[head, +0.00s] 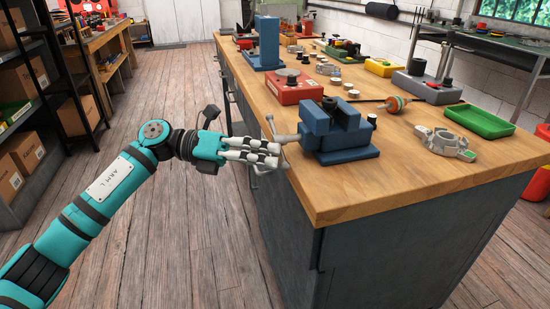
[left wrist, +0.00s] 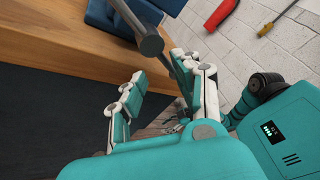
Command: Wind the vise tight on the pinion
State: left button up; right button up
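The blue vise (head: 345,145) stands near the front left edge of the wooden bench, and part of it shows in the left wrist view (left wrist: 105,14). Its grey crank handle (head: 270,127) sticks out over the bench's left edge, and the metal bar shows close up in the left wrist view (left wrist: 135,22). A small dark cylinder (head: 330,104) shows at the top of the vise; I cannot tell if it is the pinion. My left gripper (head: 279,153) is beside the handle with its fingers apart (left wrist: 160,75). The bar's end is close to one finger; contact is unclear. My right gripper is out of view.
A copper-coloured rotor (head: 396,103), a grey housing ring (head: 440,143) and a green tray (head: 478,121) are right of the vise. A red block (head: 296,89) is behind it.

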pick_arm(q)
jog(key=a, duration=0.6)
jog(key=shift+w+r, duration=0.3)
jog(key=shift+r, duration=0.1)
